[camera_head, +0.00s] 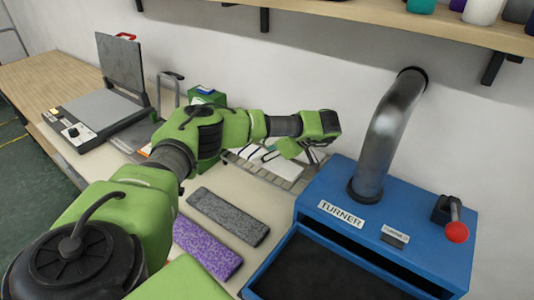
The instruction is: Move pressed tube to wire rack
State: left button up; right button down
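The wire rack (291,185) lies between the heat press side and the blue machine, partly hidden by my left arm. A flat white piece with dark bands (283,167), possibly the pressed tube, lies on or just over the rack. My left gripper (304,157) is above the rack, close to the white piece. Its fingertips are small and partly hidden, so I cannot tell whether they are open or touch it. My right gripper is out of view.
A grey knit piece (229,216) and a purple one (207,248) lie on the table. The blue TURNER machine (400,240) with a metal pipe (385,135) and red-knobbed lever (456,231) stands right. An open press (105,105) stands left. A shelf (390,14) hangs above.

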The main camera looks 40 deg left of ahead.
pick_arm(q)
jog(key=shift+f, duration=0.3)
jog(key=o, duration=1)
jog(key=shift+c, duration=0.2)
jog(key=shift+r, duration=0.25)
jog(key=b+v, duration=0.1)
jog(key=v, duration=0.6)
jog(key=shift+w+r, duration=0.1)
jog(key=shift+r, duration=0.15)
jog(key=shift+d+r, duration=0.2)
jog(key=shift+r, duration=0.15)
